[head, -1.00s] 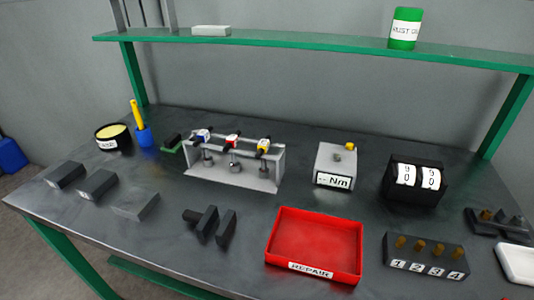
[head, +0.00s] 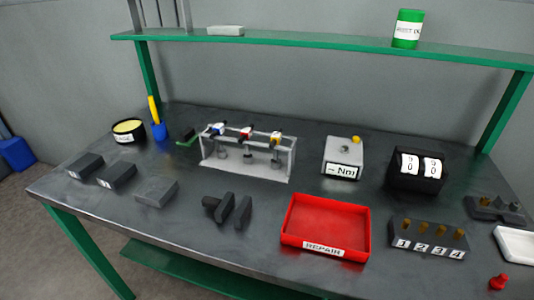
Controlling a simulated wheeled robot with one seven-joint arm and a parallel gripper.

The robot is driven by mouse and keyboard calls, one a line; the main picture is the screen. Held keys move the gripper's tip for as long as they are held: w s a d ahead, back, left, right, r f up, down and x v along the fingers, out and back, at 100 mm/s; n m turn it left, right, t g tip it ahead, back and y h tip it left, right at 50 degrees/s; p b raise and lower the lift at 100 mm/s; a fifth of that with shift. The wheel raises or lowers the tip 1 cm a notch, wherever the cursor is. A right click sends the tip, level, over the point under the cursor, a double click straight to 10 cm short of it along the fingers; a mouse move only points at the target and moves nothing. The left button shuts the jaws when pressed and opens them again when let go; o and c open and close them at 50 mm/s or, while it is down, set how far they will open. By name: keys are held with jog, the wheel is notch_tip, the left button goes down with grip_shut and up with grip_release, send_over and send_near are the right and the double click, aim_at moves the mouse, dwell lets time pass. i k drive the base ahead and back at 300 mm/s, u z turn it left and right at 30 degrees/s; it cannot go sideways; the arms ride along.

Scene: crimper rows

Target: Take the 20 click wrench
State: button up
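A pale metal rack (head: 280,177) stands on the bench, left of the picture's middle. It holds three click wrenches side by side, with dark handles and coloured collars: a blue one (head: 217,129), a red one (head: 246,132) and a yellow one (head: 276,137). Grey shafts or heads hang below them inside the rack. Their markings are too small to read, so I cannot tell which is the 20. My gripper is not in view.
In front lie a red REPAIR tray (head: 325,247), a dark clamp-like block (head: 225,208) and grey blocks (head: 157,191). A Nm box (head: 343,155), a dial counter (head: 416,182) and a numbered block (head: 428,237) stand right. A green shelf (head: 320,47) spans above the bench.

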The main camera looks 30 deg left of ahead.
aim_at(276, 138)
jog(key=z, duration=0.05)
jog(key=k, duration=0.3)
jog(key=z, duration=2.35)
jog(key=k, duration=1.85)
jog(key=u, duration=2.45)
